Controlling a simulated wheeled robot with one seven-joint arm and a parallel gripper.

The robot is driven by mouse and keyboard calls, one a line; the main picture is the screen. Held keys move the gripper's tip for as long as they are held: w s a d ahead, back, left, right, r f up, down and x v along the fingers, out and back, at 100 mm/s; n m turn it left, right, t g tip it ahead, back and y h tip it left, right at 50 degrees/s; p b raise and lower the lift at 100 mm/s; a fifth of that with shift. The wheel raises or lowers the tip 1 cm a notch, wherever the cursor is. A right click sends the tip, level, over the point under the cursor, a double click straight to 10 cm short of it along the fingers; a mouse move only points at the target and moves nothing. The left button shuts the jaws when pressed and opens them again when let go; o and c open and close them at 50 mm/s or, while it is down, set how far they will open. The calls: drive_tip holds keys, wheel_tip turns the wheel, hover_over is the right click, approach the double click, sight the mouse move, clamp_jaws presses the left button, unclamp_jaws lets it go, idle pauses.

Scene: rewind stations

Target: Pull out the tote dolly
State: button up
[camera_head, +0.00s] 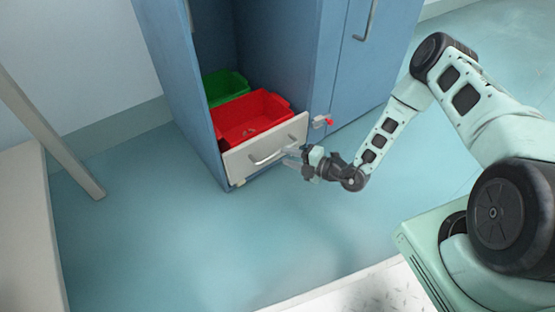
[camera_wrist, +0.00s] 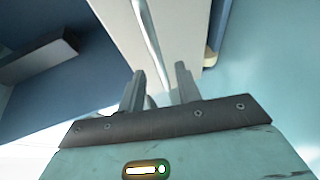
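The tote dolly has a pale front panel (camera_head: 238,166) with a curved metal handle (camera_head: 267,160). It stands low in the open bay of a blue cabinet and carries a red tote (camera_head: 250,117) and a green tote (camera_head: 225,87) behind it. My gripper (camera_head: 290,157) is at the right end of the handle, close to the panel. In the wrist view my gripper (camera_wrist: 161,72) has its two fingers apart, and the handle (camera_wrist: 151,38) runs down toward the gap between them. I cannot tell whether the fingers touch the handle.
The blue cabinet (camera_head: 335,75) encloses the dolly on both sides. A small bracket with a red knob (camera_head: 328,122) sticks out just above my gripper. A pale table (camera_head: 30,230) with a slanted leg stands at left. The floor (camera_head: 190,245) before the dolly is clear.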

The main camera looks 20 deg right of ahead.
sight(279, 154)
drive_tip(key=shift+b+x, duration=0.9)
drive_tip(key=shift+x, duration=1.45)
clamp_jaws()
